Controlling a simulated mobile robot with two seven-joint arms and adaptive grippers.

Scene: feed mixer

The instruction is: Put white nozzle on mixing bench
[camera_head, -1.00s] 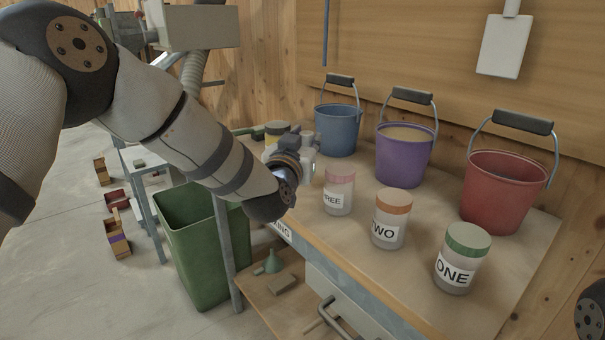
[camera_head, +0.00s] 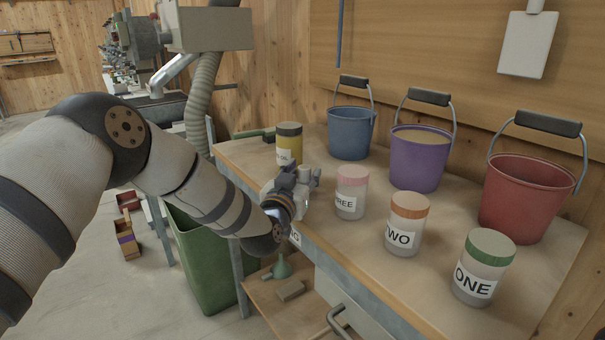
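My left gripper (camera_head: 304,183) is over the left front edge of the wooden mixing bench (camera_head: 395,268), beside the jar marked THREE. Its dark body and pale grey fingers are small and seen from behind, so I cannot tell whether it is open or shut. Pale parts show at the fingers, but I cannot make out a white nozzle apart from them. No white nozzle can be clearly picked out elsewhere. My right gripper is out of view.
Jars THREE (camera_head: 351,192), TWO (camera_head: 407,224) and ONE (camera_head: 483,268) line the bench front. Blue (camera_head: 350,134), purple (camera_head: 418,165) and red (camera_head: 522,200) buckets stand behind. A yellow jar (camera_head: 289,150) is at the far left. A green funnel (camera_head: 282,268) sits below.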

